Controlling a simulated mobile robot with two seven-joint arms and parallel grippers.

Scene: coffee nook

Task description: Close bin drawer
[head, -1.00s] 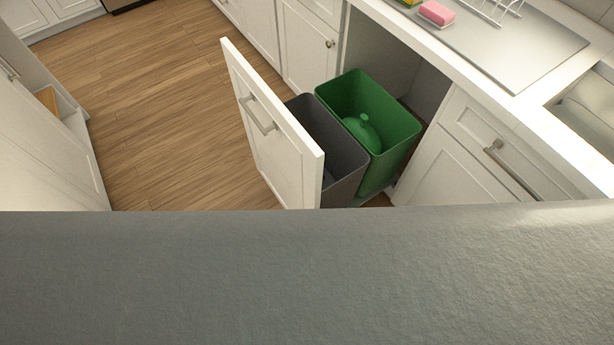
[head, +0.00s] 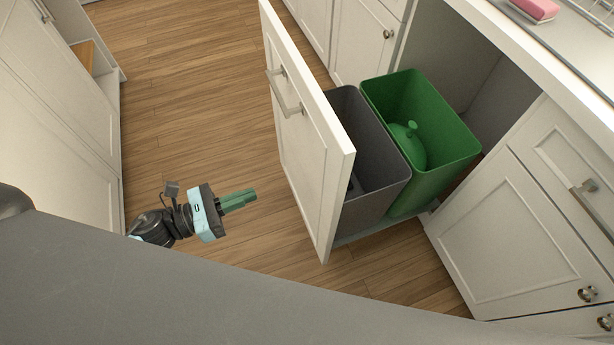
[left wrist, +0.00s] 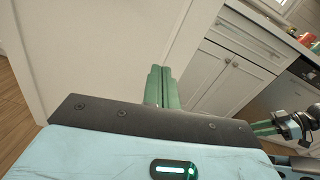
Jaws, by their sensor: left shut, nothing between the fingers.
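The bin drawer is pulled out from under the counter in the head view. Its white front (head: 305,140) with a bar handle (head: 284,92) stands away from the cabinet. Behind the front are a dark grey bin (head: 372,165) and a green bin (head: 440,160) holding a green domed lid (head: 408,145). My left gripper (head: 238,200) is shut and empty, low to the left of the drawer front and apart from it. Its green fingers also show in the left wrist view (left wrist: 160,85). Green fingers, likely of my right gripper (left wrist: 264,128), show at that view's right edge; their state is unclear.
White cabinets (head: 500,230) flank the drawer opening on the right. Another white cabinet (head: 60,120) stands at the left. The wood floor (head: 190,100) between is clear. A pink sponge (head: 535,9) lies on the counter.

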